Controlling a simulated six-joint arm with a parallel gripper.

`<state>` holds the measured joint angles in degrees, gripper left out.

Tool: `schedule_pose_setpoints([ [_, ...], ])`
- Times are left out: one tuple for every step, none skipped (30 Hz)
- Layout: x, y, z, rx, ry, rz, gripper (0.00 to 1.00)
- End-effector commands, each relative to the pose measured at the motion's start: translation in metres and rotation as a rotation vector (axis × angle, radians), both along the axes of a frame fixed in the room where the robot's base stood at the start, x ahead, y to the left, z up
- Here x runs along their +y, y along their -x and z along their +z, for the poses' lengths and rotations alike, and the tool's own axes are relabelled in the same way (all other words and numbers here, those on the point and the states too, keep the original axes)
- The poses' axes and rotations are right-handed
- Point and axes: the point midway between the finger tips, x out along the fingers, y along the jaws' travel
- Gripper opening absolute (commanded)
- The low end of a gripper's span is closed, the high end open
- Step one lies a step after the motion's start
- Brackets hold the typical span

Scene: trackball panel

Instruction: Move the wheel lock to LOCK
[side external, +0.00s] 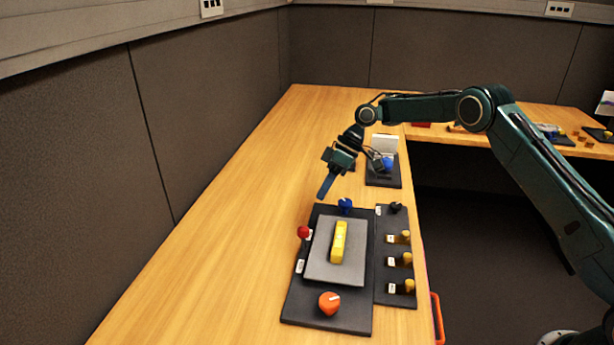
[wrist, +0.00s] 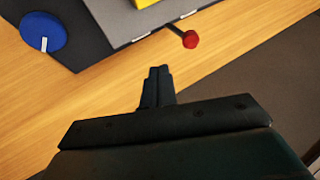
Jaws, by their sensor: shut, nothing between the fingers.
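A dark panel (side external: 305,290) lies on the table, with a raised grey plate (side external: 318,270) and a yellow bar (side external: 339,243) on it. A lever with a red knob (side external: 304,232) sticks out at the panel's left edge, between two small white labels too small to read; it is probably the wheel lock. The red knob also shows in the wrist view (wrist: 190,39), on a thin dark stalk. My gripper (side external: 325,188) is shut and empty, above the table beyond the panel's far left corner. Its fingertips (wrist: 159,70) are apart from the red knob.
A blue knob (side external: 345,204) stands at the panel's far edge and an orange dial (side external: 330,303) at its near end. A strip with several yellow knobs (side external: 381,290) lies to the right. Bare table (side external: 225,250) lies to the left, before a grey partition.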

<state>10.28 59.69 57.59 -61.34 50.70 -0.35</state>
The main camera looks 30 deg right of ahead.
Motion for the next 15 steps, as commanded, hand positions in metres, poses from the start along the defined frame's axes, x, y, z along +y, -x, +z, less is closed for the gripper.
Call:
schedule_pose_setpoints([
  [0.006,0.001,-0.007,0.003,-0.001,0.002,0.0],
  [0.008,0.001,-0.011,0.003,-0.001,0.002,0.0],
  [0.011,0.001,-0.016,0.003,0.001,0.002,0.0],
  [0.014,0.0,-0.02,0.002,0.0,0.002,0.0],
  [0.017,0.0,-0.024,0.002,-0.001,0.003,0.0],
  [0.021,0.0,-0.029,0.003,-0.001,0.002,0.0],
  [0.023,0.001,-0.033,0.004,0.0,0.002,0.0],
  [0.025,0.001,-0.036,0.002,0.001,0.003,0.0],
  [0.027,0.003,-0.034,0.0,-0.001,0.001,0.0],
  [0.029,0.004,-0.034,0.0,-0.001,0.001,0.0],
  [0.031,0.006,-0.034,-0.001,0.0,0.001,0.0],
  [0.033,0.008,-0.035,0.001,0.001,0.002,0.0],
  [0.035,0.009,-0.035,-0.001,0.001,0.002,0.0],
  [0.037,0.011,-0.036,0.0,0.001,0.001,0.0],
  [0.039,0.012,-0.036,-0.001,0.001,0.001,0.0],
])
